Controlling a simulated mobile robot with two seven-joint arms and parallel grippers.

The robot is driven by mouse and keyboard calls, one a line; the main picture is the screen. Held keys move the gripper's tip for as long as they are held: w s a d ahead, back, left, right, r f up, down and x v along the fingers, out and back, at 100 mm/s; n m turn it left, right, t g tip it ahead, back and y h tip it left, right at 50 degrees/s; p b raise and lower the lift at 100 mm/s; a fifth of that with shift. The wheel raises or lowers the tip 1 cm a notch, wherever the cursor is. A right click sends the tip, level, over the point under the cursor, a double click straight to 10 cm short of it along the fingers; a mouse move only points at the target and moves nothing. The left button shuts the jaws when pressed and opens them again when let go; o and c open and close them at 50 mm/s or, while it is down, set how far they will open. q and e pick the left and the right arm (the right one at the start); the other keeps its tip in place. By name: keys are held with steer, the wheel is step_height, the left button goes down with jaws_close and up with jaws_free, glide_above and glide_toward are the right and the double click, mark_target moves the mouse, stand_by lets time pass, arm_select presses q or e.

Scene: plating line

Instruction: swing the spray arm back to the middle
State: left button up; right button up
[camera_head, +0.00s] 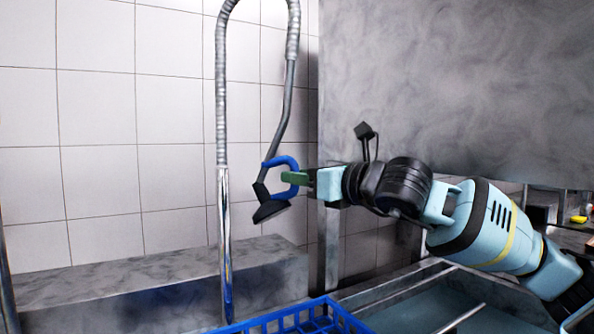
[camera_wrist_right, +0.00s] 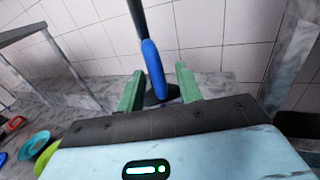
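The spray arm hangs from a ribbed metal hose (camera_head: 221,90) on an upright chrome pipe (camera_head: 224,240). Its hanging end has a blue loop handle (camera_head: 281,161) and a dark spray head (camera_head: 270,209), to the right of the pipe. My right gripper (camera_head: 289,178) reaches in from the right, with its green fingers at the handle. In the right wrist view the blue handle (camera_wrist_right: 153,68) stands between the two fingers of my right gripper (camera_wrist_right: 160,72), with gaps showing on both sides. The fingers are apart. My left gripper is out of view.
A blue rack (camera_head: 300,318) stands at the bottom, below the spray head. A steel ledge (camera_head: 110,280) runs along the tiled wall. A large grey metal panel (camera_head: 450,80) fills the right background.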

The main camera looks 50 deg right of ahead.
steer(key=shift+w+a+f, duration=0.1)
steer(key=shift+w+a, duration=0.05)
steer(key=shift+w, duration=0.7)
jaws_close()
